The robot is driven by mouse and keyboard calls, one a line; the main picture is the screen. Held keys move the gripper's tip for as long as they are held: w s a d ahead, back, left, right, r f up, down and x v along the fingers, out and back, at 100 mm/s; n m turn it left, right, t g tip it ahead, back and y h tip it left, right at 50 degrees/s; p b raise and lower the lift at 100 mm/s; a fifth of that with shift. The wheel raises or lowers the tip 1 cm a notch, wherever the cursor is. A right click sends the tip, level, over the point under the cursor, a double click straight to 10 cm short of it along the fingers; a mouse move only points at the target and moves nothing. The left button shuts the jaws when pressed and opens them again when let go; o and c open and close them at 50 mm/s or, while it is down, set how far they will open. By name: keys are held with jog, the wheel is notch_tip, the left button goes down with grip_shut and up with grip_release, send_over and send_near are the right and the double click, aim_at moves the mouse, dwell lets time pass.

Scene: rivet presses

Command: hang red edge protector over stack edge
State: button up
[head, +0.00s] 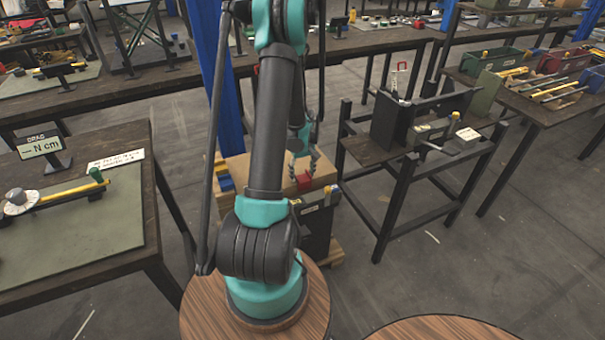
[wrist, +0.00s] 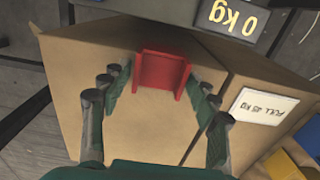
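The red edge protector (wrist: 163,72) is a small channel-shaped piece, seen in the wrist view at the far edge of a cardboard box top. In the head view the protector (head: 304,182) shows small and red just below my fingertips. My gripper (wrist: 160,74) has one dark green finger on each side of the protector, with the tips close to its sides. Whether the tips touch it is unclear. The cardboard stack (wrist: 130,125) lies beneath; in the head view the stack (head: 262,170) stands on the floor behind my arm. How firmly the protector sits on the edge is hidden.
A dark scale with a "0 kg" display (wrist: 232,17) stands just beyond the stack edge. A white label (wrist: 262,108) lies on the box at right. Yellow (wrist: 283,165) and blue pieces are at lower right. A dark metal stand (head: 400,160) is right of the stack.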

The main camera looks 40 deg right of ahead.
jog(key=shift+o, duration=0.9)
jog(key=shift+r, duration=0.1)
notch_tip(320, 180, up, 12)
dwell(0.5)
